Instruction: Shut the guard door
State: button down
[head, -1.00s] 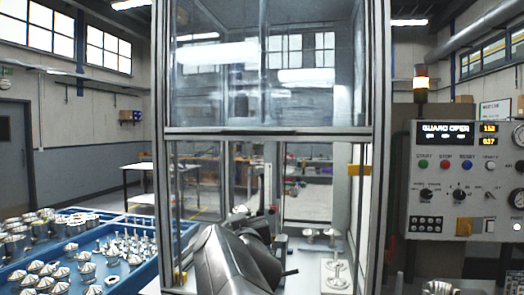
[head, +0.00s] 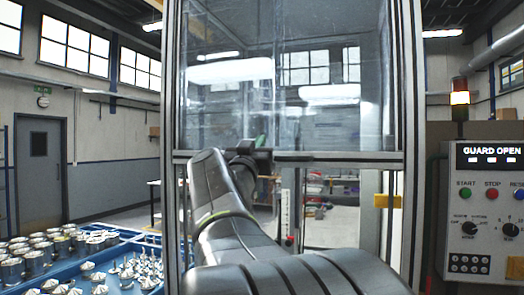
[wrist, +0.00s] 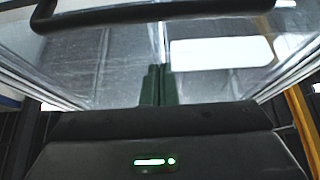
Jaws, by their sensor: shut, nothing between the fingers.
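The guard door is a clear, framed panel (head: 330,95) in the upper part of the machine's metal frame. Its dark lower rail (head: 345,158) sits at mid-height, with the opening below it uncovered. My gripper is at the rail's left half, largely hidden by my own arm in the head view. In the wrist view its green fingers (wrist: 156,86) are together and empty, with the clear panel (wrist: 115,65) beyond them. A dark bar, seemingly a handle (wrist: 165,14), crosses the top of that view. Contact with the door cannot be told.
A blue tray (head: 110,275) with several metal parts stands at the left. Metal posts (head: 408,130) flank the opening.

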jog(key=w+f, duration=0.1)
jog(key=w+f+b, duration=0.1)
jog(key=f, duration=0.1)
jog(key=shift+w+d, duration=0.1)
jog(key=shift+d, duration=0.25)
notch_tip(320, 180, down, 52)
jog(key=b, duration=3.6)
